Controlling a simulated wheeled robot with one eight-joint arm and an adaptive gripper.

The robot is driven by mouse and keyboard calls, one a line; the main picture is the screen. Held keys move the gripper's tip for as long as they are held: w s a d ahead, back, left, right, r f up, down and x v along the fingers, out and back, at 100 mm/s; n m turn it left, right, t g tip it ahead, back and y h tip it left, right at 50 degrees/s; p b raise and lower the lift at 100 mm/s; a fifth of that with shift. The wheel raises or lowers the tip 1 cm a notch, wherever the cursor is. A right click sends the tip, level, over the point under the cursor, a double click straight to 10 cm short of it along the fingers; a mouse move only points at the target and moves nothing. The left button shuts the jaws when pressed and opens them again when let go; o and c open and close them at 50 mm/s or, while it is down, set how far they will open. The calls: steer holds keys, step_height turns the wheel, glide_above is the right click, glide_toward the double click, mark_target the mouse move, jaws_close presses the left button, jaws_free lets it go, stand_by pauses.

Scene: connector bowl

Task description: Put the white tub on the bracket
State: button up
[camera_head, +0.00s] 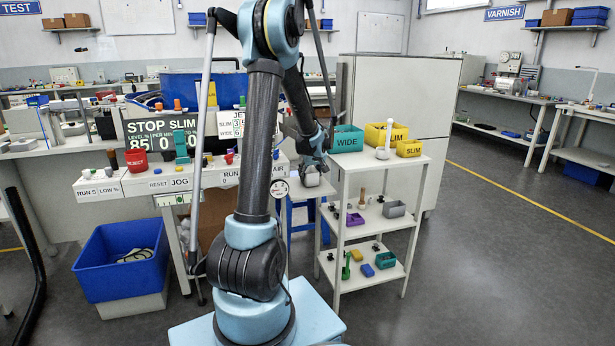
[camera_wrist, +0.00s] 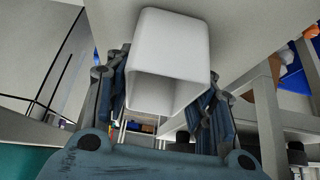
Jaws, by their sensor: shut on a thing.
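In the wrist view the white tub (camera_wrist: 170,50) sits between the two blue-grey fingers of my gripper (camera_wrist: 163,95), with its open end facing the camera. The fingers press on its left and right sides. In the head view my gripper (camera_head: 313,164) hangs just left of the white shelf rack, at about the height of its top. I cannot make out a bracket with certainty in either view.
A control bench (camera_head: 150,183) stands left, with a blue crate (camera_head: 120,275) below. Floor at right is clear.

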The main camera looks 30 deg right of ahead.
steer(key=shift+f, duration=0.15)
steer(key=o, duration=1.1)
steer(key=v, duration=1.2)
